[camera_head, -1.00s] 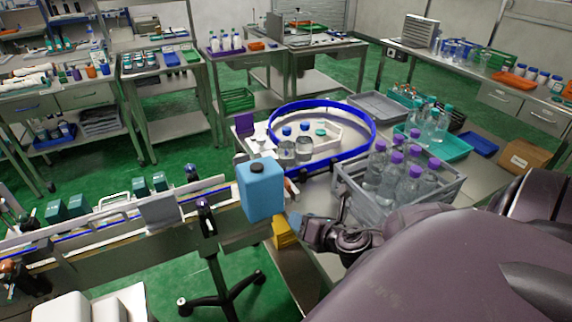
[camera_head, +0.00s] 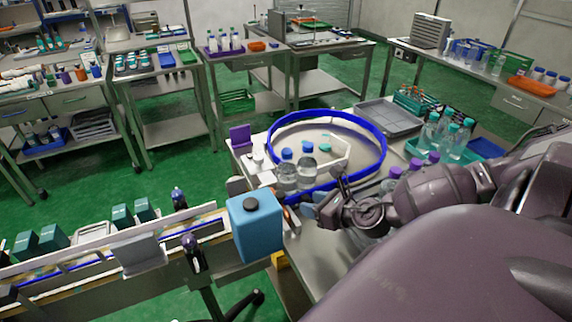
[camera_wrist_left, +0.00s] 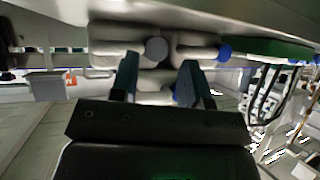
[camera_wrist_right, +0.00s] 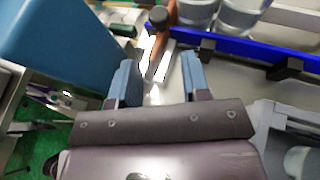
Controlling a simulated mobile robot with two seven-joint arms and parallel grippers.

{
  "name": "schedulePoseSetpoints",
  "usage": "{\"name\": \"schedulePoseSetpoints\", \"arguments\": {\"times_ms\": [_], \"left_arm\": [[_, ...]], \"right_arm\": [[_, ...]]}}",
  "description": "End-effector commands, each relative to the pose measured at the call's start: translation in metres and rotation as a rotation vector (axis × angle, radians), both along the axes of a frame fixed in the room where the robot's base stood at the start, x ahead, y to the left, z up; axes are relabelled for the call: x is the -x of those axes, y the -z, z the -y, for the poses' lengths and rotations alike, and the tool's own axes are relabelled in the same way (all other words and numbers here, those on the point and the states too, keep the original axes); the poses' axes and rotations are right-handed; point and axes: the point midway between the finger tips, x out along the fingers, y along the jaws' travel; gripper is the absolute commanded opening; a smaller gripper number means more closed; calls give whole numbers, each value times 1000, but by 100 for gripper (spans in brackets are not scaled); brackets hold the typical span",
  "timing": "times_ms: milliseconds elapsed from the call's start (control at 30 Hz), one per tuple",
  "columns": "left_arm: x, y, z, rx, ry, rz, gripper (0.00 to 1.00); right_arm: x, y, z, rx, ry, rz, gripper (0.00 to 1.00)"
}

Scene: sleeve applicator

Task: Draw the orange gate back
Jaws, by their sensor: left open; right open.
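The orange gate (camera_wrist_right: 163,46) is a narrow orange-brown bar with a dark round knob near its far end in the right wrist view. It lies between the blue container (camera_wrist_right: 60,35) and the blue rim (camera_wrist_right: 245,48) of the round table. A small part of the gate shows in the head view (camera_head: 291,214), beside the blue container. My right gripper (camera_wrist_right: 159,80) is open and empty, with the gate just ahead between the lines of its fingers, apart from them as far as I can tell. My left gripper (camera_wrist_left: 160,75) is open and empty, outside the head view.
Clear bottles (camera_head: 305,172) stand inside the blue ring near the gate. A conveyor (camera_head: 110,265) with teal boxes runs to the left. Purple-capped bottles (camera_head: 415,172) are partly hidden behind my right arm.

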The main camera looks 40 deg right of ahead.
Motion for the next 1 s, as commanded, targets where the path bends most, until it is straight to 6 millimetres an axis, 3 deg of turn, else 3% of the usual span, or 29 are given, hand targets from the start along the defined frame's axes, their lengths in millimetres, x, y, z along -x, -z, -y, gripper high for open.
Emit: {"name": "schedulePoseSetpoints", "arguments": {"times_ms": [600,1000], "left_arm": [[4,-4,-2,-3,-2,-11,43],[5,-5,-1,-1,-2,-12,43]], "right_arm": [[-77,30,-7,-2,0,2,43],[-96,39,-9,-2,0,0,43]]}}
